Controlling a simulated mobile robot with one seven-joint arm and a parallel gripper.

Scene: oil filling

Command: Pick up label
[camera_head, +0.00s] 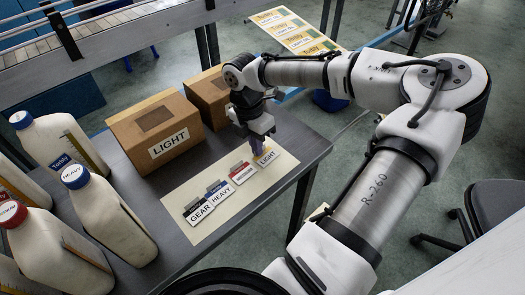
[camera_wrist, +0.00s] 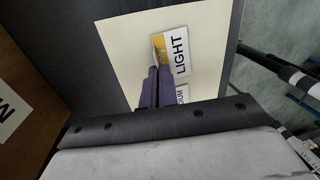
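The LIGHT label (camera_head: 266,158), white with a yellow strip, is at the right end of a row on the cream sheet (camera_head: 178,198). In the wrist view the LIGHT label (camera_wrist: 180,52) is at the fingertips. My gripper (camera_head: 258,150) points down at its yellow strip. In the wrist view my gripper's purple fingers (camera_wrist: 159,70) are close together over that strip. I cannot tell whether they grip it. The red MEDIUM label (camera_head: 242,173), blue HEAVY label (camera_head: 220,193) and dark GEAR label (camera_head: 197,212) lie to the left. The fingers partly cover the MEDIUM label (camera_wrist: 182,94) in the wrist view.
A cardboard box marked LIGHT (camera_head: 155,135) and another box (camera_head: 208,97) stand behind the sheet on the dark table (camera_head: 300,150). Several oil bottles, one with a blue cap (camera_head: 75,176), crowd the left. A conveyor (camera_head: 130,35) runs behind. A chair (camera_head: 495,205) is at right.

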